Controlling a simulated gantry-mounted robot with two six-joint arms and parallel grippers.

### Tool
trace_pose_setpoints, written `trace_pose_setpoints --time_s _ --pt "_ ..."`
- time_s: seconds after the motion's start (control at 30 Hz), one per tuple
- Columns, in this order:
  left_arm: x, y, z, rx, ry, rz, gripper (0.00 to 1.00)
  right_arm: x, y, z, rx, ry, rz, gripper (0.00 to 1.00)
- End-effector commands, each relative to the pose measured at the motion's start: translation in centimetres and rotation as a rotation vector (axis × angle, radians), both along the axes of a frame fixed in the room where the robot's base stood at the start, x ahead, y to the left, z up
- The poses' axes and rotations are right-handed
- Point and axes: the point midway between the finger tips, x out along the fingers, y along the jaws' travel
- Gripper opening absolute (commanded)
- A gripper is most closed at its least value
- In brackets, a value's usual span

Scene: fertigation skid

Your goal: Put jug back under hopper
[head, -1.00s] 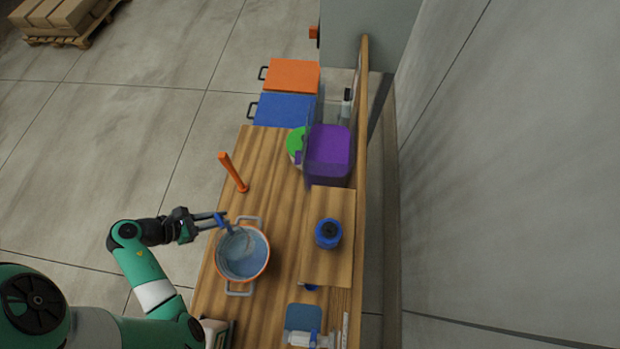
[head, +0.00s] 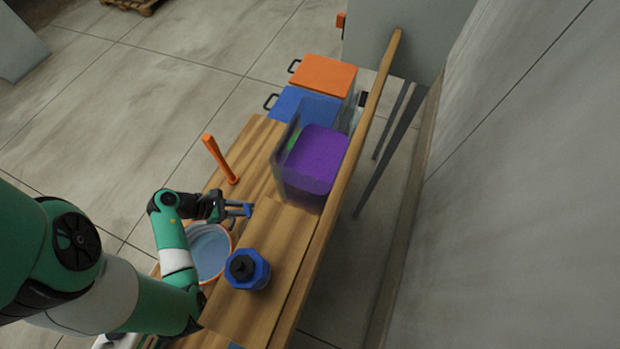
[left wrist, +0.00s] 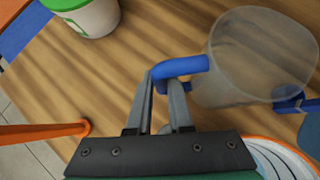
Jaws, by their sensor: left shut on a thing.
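My left gripper (head: 238,210) is shut on the blue handle of a clear jug. In the left wrist view the fingers (left wrist: 163,95) grip the handle and the jug (left wrist: 255,60) extends to the right, apparently just above the wooden bench. In the head view the jug's body is hidden, apparently below the raised wooden shelf. A clear bin with purple contents (head: 318,160), which may be the hopper, stands beyond the shelf. My right gripper is out of view.
An orange-rimmed pot of bluish liquid (head: 210,252) is beside the gripper, partly hidden by my arm. An orange upright handle (head: 220,160) stands on the bench. A green-lidded tub (left wrist: 90,15) is near the bin. Orange (head: 322,75) and blue (head: 300,103) lidded boxes lie beyond.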

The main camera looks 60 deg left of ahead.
Motion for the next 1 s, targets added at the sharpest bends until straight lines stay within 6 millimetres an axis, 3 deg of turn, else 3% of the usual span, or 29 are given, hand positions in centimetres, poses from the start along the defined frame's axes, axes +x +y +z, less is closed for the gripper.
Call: trace_pose_setpoints --time_s 0.13,0.23,0.7,0.87,1.0 --pt "0.3 0.0 0.1 0.001 0.000 -0.004 0.00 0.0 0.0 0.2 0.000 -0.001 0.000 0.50" --pt "1.6 0.3 0.2 0.003 0.001 -0.010 0.00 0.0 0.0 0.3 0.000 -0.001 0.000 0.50" --pt "14.6 2.8 0.1 0.002 -0.003 -0.006 0.00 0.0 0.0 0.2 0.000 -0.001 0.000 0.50" --pt "17.8 3.4 0.1 0.001 -0.002 -0.004 0.00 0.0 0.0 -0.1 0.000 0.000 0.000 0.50" --pt "17.7 3.4 -2.4 -0.003 0.003 0.001 0.00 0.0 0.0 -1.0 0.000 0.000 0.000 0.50"
